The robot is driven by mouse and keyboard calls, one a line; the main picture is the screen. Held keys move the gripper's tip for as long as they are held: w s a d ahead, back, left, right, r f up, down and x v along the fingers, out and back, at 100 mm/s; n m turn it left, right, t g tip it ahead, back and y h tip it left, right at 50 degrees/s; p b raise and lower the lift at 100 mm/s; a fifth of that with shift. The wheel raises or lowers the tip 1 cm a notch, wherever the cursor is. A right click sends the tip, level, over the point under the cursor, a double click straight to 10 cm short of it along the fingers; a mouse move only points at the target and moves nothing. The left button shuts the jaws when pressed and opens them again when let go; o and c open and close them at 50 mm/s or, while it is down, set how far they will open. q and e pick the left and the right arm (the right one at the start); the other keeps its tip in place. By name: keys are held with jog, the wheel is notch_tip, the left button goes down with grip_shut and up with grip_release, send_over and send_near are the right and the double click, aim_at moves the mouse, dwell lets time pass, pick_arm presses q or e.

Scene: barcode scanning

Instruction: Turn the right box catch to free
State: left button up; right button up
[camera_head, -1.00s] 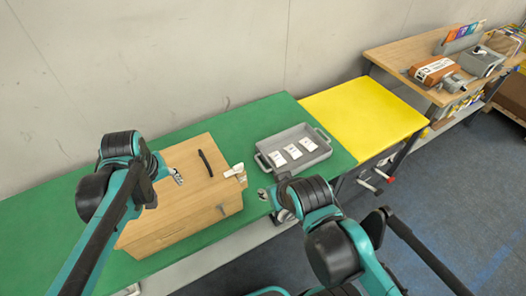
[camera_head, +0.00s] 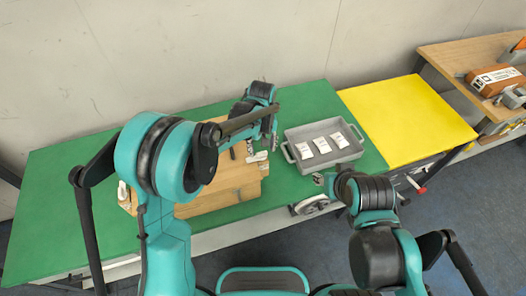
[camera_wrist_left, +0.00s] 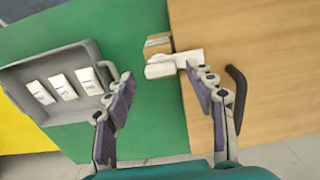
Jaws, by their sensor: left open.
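The wooden box (camera_head: 225,195) stands on the green bench top, largely covered by my left arm. Its right catch is a white lever (camera_head: 257,157) at the right edge of the lid. In the left wrist view the white catch (camera_wrist_left: 172,64) lies beside a small wooden block, just beyond the fingertips. My left gripper (camera_head: 268,140) is above the box's right end. Its fingers (camera_wrist_left: 158,80) are spread apart and empty, with the right finger close to the catch; contact cannot be told. My right gripper (camera_head: 322,181) is low by the bench's front edge, its fingers unclear.
A grey tray (camera_head: 291,137) with white cards (camera_head: 321,145) stands right of the box. A dark handle (camera_wrist_left: 238,97) rises from the lid near the right finger. A yellow surface (camera_head: 405,118) adjoins the bench. The green top (camera_head: 70,170) is clear at the left.

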pick_arm(q)
jog(key=shift+f, duration=0.8)
jog(key=c, duration=1.2)
jog(key=shift+o, duration=0.2)
